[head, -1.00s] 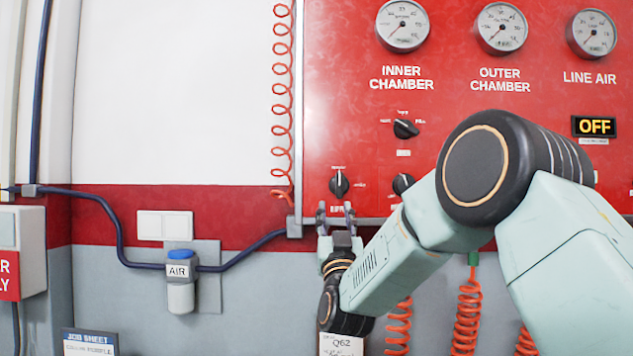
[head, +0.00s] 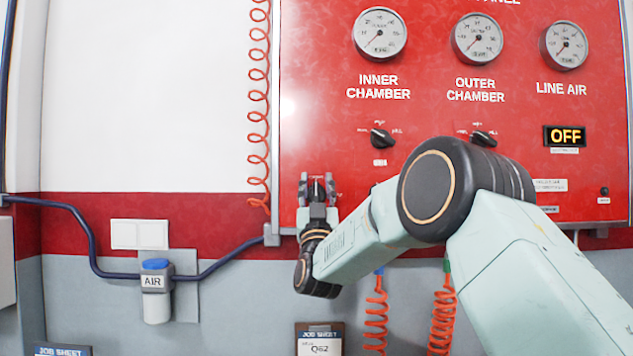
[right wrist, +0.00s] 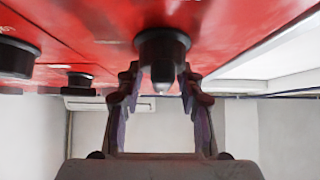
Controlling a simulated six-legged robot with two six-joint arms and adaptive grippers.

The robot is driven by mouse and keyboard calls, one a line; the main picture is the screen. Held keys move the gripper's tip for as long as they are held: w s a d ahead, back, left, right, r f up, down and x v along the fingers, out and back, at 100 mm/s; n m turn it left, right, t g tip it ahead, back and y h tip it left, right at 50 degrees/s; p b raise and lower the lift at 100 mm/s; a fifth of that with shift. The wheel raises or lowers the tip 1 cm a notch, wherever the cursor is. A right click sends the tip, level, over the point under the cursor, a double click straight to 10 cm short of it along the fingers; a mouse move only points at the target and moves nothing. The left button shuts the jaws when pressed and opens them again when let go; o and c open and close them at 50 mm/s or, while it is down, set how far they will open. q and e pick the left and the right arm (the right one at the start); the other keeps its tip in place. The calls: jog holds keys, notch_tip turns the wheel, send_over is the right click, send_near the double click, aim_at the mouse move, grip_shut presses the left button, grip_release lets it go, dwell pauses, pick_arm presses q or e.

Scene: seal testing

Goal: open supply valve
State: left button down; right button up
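The red control panel (head: 440,110) fills the upper right of the head view. A small black knob (head: 317,188) sits at its lower left; its label is mostly hidden, so I cannot read whether it is the supply valve. My right gripper (head: 317,186) is in front of this knob with a finger on each side. In the right wrist view the black knob (right wrist: 162,54) lies ahead, between the tips of the open gripper (right wrist: 161,80). Gaps show between the fingers and the knob's narrow grip. My left gripper is not in view.
Two more black knobs, left (head: 381,138) and right (head: 483,138), sit higher on the panel. Gauges line its top, and a display (head: 565,136) reads OFF. A red coiled hose (head: 258,110) hangs left of the panel. An AIR unit (head: 155,290) is on the wall.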

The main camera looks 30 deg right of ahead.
jog(key=shift+w, duration=0.1)
jog(key=shift+c, duration=0.3)
jog(key=shift+a, duration=0.15)
jog(key=shift+c, duration=1.4)
grip_shut()
